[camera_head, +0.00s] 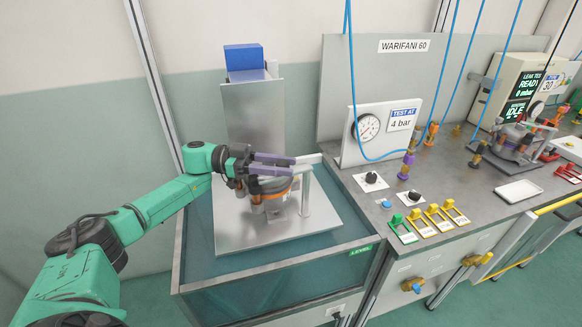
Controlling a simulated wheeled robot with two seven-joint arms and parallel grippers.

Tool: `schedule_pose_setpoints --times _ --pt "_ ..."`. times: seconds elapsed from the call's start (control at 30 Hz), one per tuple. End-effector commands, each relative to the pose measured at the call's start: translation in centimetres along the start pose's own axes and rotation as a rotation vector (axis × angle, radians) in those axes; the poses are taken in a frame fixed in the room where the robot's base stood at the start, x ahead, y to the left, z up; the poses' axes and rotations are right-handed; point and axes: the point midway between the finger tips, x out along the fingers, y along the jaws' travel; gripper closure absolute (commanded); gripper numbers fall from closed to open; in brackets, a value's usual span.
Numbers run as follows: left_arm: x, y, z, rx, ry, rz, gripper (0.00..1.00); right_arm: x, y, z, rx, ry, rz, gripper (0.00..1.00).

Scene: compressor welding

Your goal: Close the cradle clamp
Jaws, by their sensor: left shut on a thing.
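The compressor (268,203), a round grey body with an orange-brown band, sits on a metal plate (230,236) in a water tank (262,299). The cradle clamp (308,160), a pale bar on an upright post, stands at the compressor's right side. My left gripper (290,164) comes in from the left, above the compressor, with its purple-grey fingers pointing right. The fingers are shut on the cradle clamp's bar end; they hide the exact grip and the compressor's top. My right gripper is not in view.
A tall metal back plate with a blue block (244,57) rises behind the compressor. To the right, a bench (440,215) carries a pressure gauge (368,127), knobs, coloured tag holders, a white tray (519,190) and a test display (518,90). Blue hoses hang above the bench.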

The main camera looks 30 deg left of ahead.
Motion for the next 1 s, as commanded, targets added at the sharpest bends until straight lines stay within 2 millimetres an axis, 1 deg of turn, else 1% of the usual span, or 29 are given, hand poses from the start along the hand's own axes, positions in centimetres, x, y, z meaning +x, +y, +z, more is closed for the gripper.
schedule_pose_setpoints --times 0.23,0.27,0.3,0.33,0.63,0.73,0.87,1.0 --pt "0.1 0.0 0.0 -0.001 0.001 0.000 1.00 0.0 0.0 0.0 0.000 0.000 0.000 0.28" --pt "0.1 0.0 0.0 -0.001 0.001 0.000 0.57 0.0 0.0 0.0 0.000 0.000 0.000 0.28" --pt "0.1 0.0 0.0 -0.001 0.001 0.000 0.42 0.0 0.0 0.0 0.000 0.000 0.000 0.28" --pt "0.1 0.0 0.0 -0.001 0.001 0.000 0.31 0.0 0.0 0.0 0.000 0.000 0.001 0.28" --pt "0.0 0.0 0.0 -0.001 0.001 0.000 0.31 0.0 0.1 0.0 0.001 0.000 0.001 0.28" --pt "-0.4 0.0 0.2 -0.001 0.000 -0.001 0.31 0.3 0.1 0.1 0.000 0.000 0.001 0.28" --pt "-2.2 -0.1 0.4 0.000 -0.002 -0.004 0.31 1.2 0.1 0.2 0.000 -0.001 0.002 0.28" --pt "-5.3 -0.1 0.5 0.000 -0.001 -0.005 0.31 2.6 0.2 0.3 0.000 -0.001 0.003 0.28"
